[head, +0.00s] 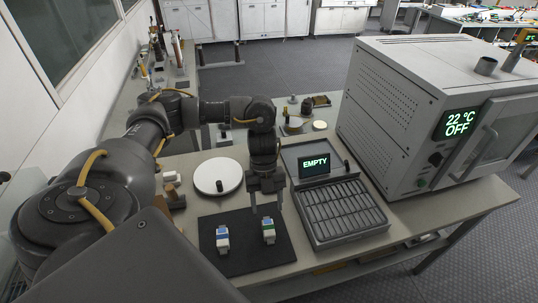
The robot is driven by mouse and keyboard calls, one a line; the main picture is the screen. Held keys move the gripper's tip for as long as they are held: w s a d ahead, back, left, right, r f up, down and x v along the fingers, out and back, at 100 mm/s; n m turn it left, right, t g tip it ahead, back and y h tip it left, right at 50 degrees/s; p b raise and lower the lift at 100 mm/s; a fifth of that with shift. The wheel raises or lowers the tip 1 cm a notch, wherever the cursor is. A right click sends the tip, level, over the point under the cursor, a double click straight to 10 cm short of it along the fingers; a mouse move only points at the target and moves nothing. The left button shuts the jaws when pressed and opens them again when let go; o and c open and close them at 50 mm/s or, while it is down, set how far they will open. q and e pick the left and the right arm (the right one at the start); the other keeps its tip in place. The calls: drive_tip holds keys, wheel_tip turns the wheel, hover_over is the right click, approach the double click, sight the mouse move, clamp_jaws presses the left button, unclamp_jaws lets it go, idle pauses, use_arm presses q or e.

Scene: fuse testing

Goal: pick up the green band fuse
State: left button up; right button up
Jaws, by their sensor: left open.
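I cannot tell the exact height gap to the fuse. My right gripper is not in view.
A slotted grey tray (343,236) with a small display reading EMPTY (314,165) stands right of the mat. A white round plate (218,188) lies behind the mat. A large oven (415,110) reading 22 °C OFF fills the right side.

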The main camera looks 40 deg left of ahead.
sight(268, 226)
use_arm(q)
drive_tip(key=x, duration=0.3)
drive_tip(key=shift+w, duration=0.2)
drive_tip(key=shift+s+f, duration=0.1)
drive_tip(key=shift+s+f+p, duration=0.2)
drive_tip(key=shift+f+p, duration=0.05)
drive_tip(key=shift+p, duration=0.15)
drive_tip(key=p+x, duration=0.1)
drive_tip(key=x, duration=0.2)
drive_tip(key=shift+f+p, duration=0.3)
drive_tip(key=shift+p, duration=0.1)
drive_tip(key=shift+d+f, duration=0.1)
drive_tip(key=shift+f, duration=0.4)
drive_tip(key=c, duration=1.1)
drive_tip(key=shift+c, duration=0.2)
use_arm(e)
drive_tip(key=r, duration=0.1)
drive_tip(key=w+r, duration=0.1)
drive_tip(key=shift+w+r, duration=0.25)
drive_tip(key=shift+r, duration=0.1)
